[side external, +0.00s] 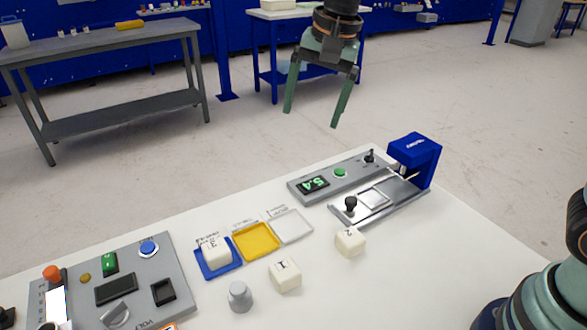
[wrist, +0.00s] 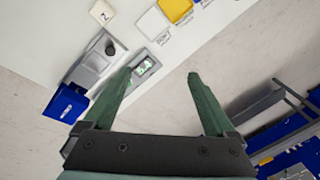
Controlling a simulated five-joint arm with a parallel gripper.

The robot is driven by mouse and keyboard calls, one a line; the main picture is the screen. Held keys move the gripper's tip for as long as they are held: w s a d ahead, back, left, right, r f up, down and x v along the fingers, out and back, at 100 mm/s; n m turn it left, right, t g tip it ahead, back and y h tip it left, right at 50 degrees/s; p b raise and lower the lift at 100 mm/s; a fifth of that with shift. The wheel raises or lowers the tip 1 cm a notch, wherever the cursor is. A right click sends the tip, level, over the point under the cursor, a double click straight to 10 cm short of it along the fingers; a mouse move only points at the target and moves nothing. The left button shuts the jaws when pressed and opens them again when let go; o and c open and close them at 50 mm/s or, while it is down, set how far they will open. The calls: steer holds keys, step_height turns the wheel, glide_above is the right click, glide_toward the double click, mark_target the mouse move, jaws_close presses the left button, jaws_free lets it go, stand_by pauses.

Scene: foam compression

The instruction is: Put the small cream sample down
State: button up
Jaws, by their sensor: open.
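Three cream foam samples show in the side external view. One (side external: 216,252) sits in the blue-framed tray (side external: 204,272) at the left. A cube marked 1 (side external: 286,275) and a smaller-looking cube marked 2 (side external: 350,242) stand on the bare white table. The cube marked 2 also shows at the top of the wrist view (wrist: 103,12). My gripper (side external: 311,116) is open and empty, raised well above the table's far edge. In the wrist view its fingers (wrist: 161,73) are apart with nothing between them.
A yellow tray (side external: 256,241) and a white tray (side external: 290,226) lie beside the blue one. A grey press unit with a blue block (side external: 414,155) and a green display stands at the back right. A grey control panel (side external: 150,285) and a grey knob-like weight (side external: 239,296) are in front.

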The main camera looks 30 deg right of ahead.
steer(key=s+d+f+n+t, duration=0.3)
steer(key=s+d+n, duration=0.6)
steer(key=s+d, duration=0.5)
steer(key=shift+s+h, duration=0.35)
steer(key=shift+h, duration=0.05)
steer(key=shift+r, duration=0.1)
stand_by(0.3)
